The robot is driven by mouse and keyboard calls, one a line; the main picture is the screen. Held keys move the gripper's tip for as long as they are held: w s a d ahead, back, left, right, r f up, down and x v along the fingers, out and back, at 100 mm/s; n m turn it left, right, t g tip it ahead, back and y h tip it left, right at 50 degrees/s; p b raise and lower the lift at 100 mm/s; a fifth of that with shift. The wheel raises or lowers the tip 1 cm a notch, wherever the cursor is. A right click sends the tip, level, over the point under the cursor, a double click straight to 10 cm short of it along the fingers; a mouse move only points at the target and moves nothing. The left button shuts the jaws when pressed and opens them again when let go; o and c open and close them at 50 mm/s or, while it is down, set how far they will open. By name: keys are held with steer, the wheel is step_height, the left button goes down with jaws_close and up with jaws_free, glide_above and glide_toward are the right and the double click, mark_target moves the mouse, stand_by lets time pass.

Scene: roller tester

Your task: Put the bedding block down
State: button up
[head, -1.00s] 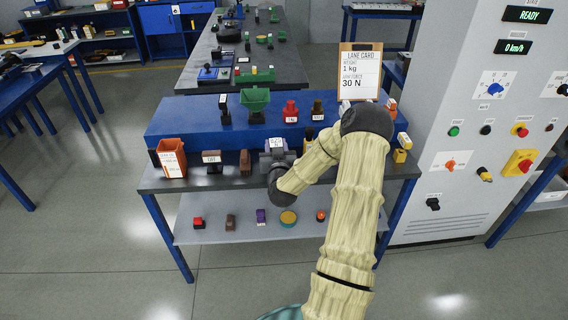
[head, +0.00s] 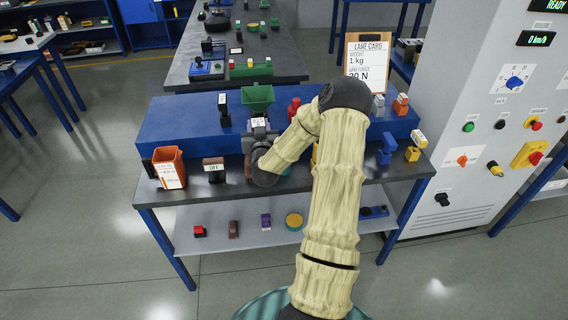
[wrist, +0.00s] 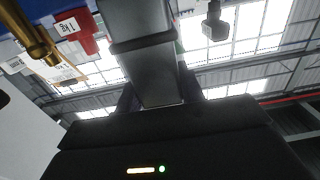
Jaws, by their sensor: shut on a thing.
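My gripper (wrist: 155,95) is shut on a grey block with a dark band, which I take as the bedding block (wrist: 140,25); it fills the space between the fingers in the wrist view. In the head view a grey piece with a white label (head: 258,123) shows at the gripper, in front of the green hopper (head: 257,97) and by the front edge of the blue raised shelf (head: 185,125). My wrist and forearm hide the fingertips and most of the block there. I cannot tell whether the block touches a surface.
On the dark front ledge (head: 150,193) stand an orange bin (head: 170,168) and a dark labelled block (head: 213,170), left of my wrist. A red weight (head: 294,108) stands right of the hopper. Blue and yellow pieces (head: 412,154) stand at the right end. The lower shelf holds several small items.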

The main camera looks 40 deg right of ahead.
steer(key=shift+d+r, duration=0.1)
steer(key=shift+d, duration=0.05)
steer(key=shift+s+d, duration=0.1)
steer(key=shift+s, duration=0.4)
step_height(320, 180, down, 6)
steer(key=shift+d+r, duration=0.1)
steer(key=shift+r, duration=0.15)
steer(key=shift+w+f, duration=0.15)
steer(key=shift+f, duration=0.05)
steer(key=shift+f+p, duration=0.35)
steer(key=shift+f, duration=1.7)
